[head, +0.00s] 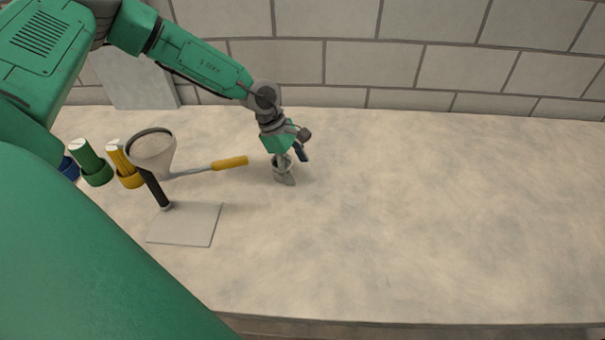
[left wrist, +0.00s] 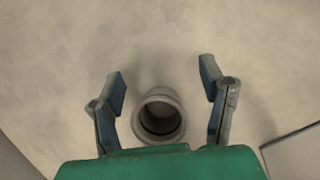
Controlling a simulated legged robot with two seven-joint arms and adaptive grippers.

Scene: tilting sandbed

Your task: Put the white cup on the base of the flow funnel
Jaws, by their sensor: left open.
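The white cup (head: 283,168) stands on the table below my left gripper (head: 293,163) in the head view, partly covered by it. In the left wrist view the cup (left wrist: 159,117) shows its round open mouth between the two fingers of my left gripper (left wrist: 164,90). The fingers are spread, with a gap on each side of the cup. The flow funnel (head: 152,152) sits on a dark post above a flat pale square base (head: 187,226) at the left. The visible base top is bare. My right gripper is not in view.
A yellow-handled tool (head: 230,163) lies between the funnel and the cup. Green (head: 91,163) and yellow (head: 124,168) cylinders stand left of the funnel. A block wall (head: 370,65) runs along the back. The table's right side is clear.

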